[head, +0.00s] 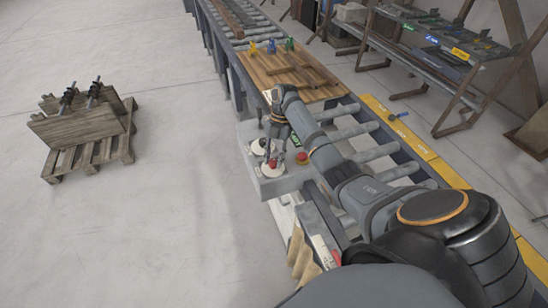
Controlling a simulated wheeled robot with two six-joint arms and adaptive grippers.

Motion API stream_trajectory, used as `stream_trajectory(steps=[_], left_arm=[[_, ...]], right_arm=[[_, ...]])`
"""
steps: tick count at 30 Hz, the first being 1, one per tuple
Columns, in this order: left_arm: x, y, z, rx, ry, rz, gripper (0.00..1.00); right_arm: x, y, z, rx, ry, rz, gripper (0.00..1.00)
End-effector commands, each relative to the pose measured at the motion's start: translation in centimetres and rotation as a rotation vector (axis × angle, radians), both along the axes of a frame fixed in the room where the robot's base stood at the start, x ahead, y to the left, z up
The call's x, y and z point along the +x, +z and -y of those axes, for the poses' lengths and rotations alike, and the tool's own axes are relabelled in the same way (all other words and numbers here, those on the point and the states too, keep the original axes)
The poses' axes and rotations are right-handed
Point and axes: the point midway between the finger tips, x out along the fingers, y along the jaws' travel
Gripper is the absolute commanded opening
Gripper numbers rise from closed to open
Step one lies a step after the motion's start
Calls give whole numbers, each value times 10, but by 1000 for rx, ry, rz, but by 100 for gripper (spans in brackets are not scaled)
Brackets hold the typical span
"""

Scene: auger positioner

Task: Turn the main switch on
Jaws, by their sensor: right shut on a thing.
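A grey control box (282,184) is mounted on the side of the roller conveyor. Its top carries a round white switch (257,147), a white dial with a red part (272,169), a red push button (303,158) and a green label (296,140). My right gripper (269,157) points down over the box from the conveyor side, shut on a switch at the red-and-white dial. Its fingers partly hide the dial, so the switch's position cannot be read. My left gripper is not in view.
The roller conveyor (372,152) runs beside the box, with a wooden board (290,72) bearing planks and coloured clamps farther back. A pallet with wooden boards (80,125) stands on the floor at left. A rack (440,45) stands at right. The floor left of the box is clear.

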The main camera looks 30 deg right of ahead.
Motion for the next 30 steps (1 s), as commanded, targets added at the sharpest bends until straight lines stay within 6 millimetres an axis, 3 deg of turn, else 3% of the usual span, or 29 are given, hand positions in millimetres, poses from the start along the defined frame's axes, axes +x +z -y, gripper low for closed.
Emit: stream_trajectory(steps=[2,3,7,15,19,27,30], left_arm=[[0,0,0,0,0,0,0],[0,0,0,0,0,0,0],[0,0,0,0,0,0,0],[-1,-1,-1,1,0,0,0],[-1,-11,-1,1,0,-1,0],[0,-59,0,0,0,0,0],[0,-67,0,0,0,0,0]], right_arm=[[1,1,0,1,2,4,0],[1,1,0,1,1,4,37],[1,1,0,0,0,2,53],[0,0,0,0,-2,0,53],[-1,-4,1,-2,-52,0,53],[-3,-10,3,-4,-380,5,53],[-5,-7,2,-3,-528,3,53]])
